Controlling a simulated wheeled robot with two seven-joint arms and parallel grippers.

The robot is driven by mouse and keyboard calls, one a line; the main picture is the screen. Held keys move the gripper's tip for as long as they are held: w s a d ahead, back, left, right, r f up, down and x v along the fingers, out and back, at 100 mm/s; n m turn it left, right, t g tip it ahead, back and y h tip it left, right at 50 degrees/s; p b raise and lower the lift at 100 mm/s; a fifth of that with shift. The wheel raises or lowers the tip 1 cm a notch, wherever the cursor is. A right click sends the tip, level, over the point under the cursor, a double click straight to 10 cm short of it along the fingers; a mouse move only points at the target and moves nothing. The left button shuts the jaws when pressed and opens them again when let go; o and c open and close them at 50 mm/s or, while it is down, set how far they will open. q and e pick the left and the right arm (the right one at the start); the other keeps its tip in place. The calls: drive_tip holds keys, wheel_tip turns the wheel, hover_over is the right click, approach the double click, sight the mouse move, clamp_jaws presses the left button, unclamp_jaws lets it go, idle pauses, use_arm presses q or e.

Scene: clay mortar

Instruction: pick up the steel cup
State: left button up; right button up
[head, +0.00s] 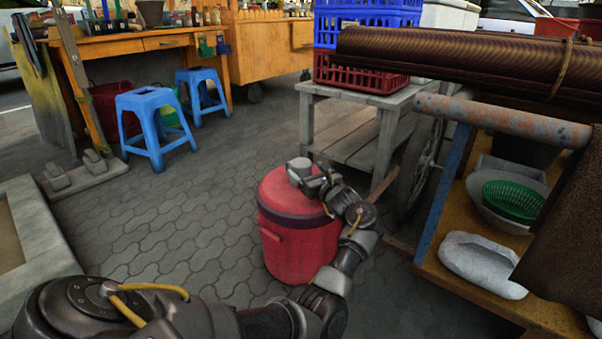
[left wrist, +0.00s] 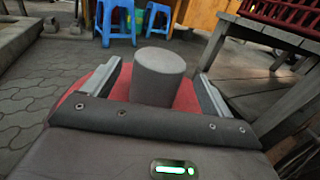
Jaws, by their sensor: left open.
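The steel cup (left wrist: 158,76) shows in the left wrist view as a plain grey cylinder with a flat closed end, over the red lid of a drum. In the head view the cup (head: 299,163) is small, pale and partly hidden by my gripper, on top of the red drum (head: 290,240). My left gripper (head: 312,179) is at the drum's lid, right beside the cup. In the left wrist view its two fingers are open, one on each side of the cup, with gaps to it. My right gripper is out of view.
A grey wooden cart (head: 365,100) with red and blue crates (head: 365,25) stands behind the drum. A shelf with a green basket (head: 512,201) and a rusty pipe (head: 500,118) is at right. Blue stools (head: 155,105) stand at left. Paving between is clear.

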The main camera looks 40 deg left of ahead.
use_arm(q)
drive_tip(key=b+x, duration=0.1)
drive_tip(key=x, duration=0.1)
drive_tip(key=f+b+x, duration=0.1)
drive_tip(key=x, duration=0.1)
drive_tip(key=shift+w+a+r+b, duration=0.2)
drive_tip(key=shift+a+b, duration=0.1)
drive_tip(key=shift+a, duration=0.1)
drive_tip(key=c, duration=1.1)
